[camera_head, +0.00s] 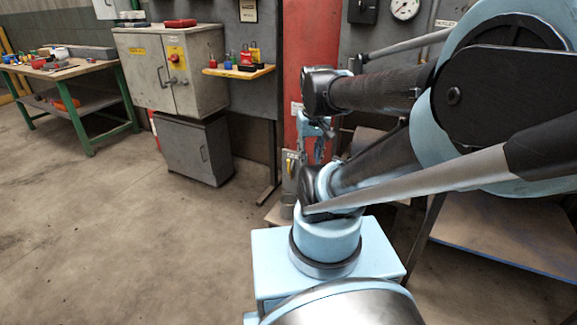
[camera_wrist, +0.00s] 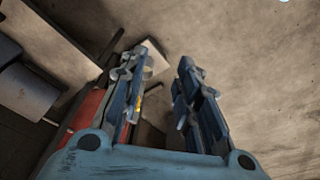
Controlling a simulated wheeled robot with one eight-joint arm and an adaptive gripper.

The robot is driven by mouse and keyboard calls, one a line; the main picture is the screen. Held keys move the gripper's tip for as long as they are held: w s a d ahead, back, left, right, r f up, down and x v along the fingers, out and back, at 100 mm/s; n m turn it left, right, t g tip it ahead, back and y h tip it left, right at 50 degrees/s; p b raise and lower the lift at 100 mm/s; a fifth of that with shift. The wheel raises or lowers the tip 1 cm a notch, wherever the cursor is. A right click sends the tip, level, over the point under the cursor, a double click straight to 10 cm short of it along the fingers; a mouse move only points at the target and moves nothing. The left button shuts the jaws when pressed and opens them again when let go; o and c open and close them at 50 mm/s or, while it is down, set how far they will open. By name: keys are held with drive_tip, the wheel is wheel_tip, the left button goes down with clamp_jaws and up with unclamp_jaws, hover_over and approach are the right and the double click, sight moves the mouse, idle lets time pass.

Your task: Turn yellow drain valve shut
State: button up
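A small yellow piece (camera_head: 289,167), which looks like the drain valve's handle, shows on a grey fitting low beside the red column. In the wrist view a small yellow patch (camera_wrist: 138,104) shows beside the left finger, mostly hidden by it; I cannot tell its angle. My gripper (camera_wrist: 168,60) has its two fingers apart with nothing visible held between them. In the head view my gripper (camera_head: 316,135) hangs in front of the red column, close to the yellow piece and partly hidden by my arm. Contact with the valve cannot be made out.
The red column (camera_head: 299,70) stands behind my gripper. A grey cabinet (camera_head: 205,75) and a small shelf with padlocks (camera_head: 238,71) are to its left. A green-legged workbench (camera_head: 85,70) is far left. The left floor is clear.

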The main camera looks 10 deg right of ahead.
drive_tip(key=w+r+n, duration=0.1)
drive_tip(key=w+r, duration=0.2)
drive_tip(key=w, duration=0.8)
drive_tip(key=n+g, duration=0.2)
hover_over(288, 162)
wheel_tip(288, 162, down, 16)
drive_tip(key=shift+h, duration=0.4)
drive_tip(key=f, duration=1.1)
drive_tip(key=w+f, duration=0.1)
drive_tip(key=f, duration=0.4)
drive_tip(key=shift+d+f, duration=0.2)
drive_tip(key=shift+f, duration=0.05)
clamp_jaws()
